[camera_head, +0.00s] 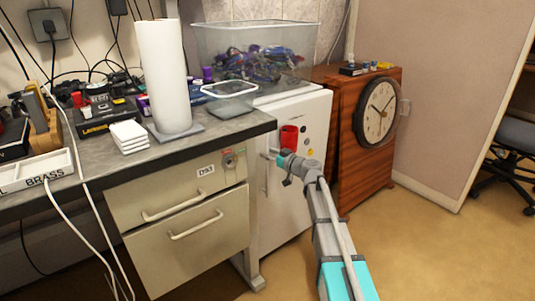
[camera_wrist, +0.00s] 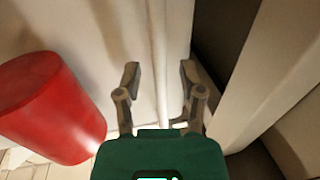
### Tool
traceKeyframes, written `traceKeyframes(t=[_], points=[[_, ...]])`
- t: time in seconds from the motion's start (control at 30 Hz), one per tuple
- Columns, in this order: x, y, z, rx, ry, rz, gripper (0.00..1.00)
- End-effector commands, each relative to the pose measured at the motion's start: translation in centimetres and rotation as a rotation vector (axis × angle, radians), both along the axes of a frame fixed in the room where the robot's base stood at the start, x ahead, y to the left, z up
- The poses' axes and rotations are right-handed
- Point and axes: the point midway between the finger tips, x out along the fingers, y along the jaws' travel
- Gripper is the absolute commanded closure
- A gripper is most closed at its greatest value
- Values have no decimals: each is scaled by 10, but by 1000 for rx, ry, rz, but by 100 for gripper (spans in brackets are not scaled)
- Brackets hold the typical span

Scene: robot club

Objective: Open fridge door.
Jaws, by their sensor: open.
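My gripper (camera_head: 272,154) is at the upper part of the handle. In the wrist view my gripper (camera_wrist: 160,78) is open, with one finger on each side of the pale vertical handle bar (camera_wrist: 158,50). The fingers look apart from the bar, though exact contact is hard to tell.
A red cup (camera_head: 289,136) is on the fridge front close to my gripper; it also shows in the wrist view (camera_wrist: 50,108). Drawers (camera_head: 185,240) stand left of the fridge, and a wooden cabinet (camera_head: 345,165) with a clock stands right. Floor in front is clear.

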Motion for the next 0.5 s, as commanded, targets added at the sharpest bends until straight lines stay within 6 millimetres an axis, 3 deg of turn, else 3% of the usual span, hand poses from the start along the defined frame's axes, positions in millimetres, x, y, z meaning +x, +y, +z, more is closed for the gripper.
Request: traceKeyframes(t=[0.43, 0.5], points=[[5, 5, 0, 0, 0, 0, 49], [5, 5, 0, 0, 0, 0, 60]])
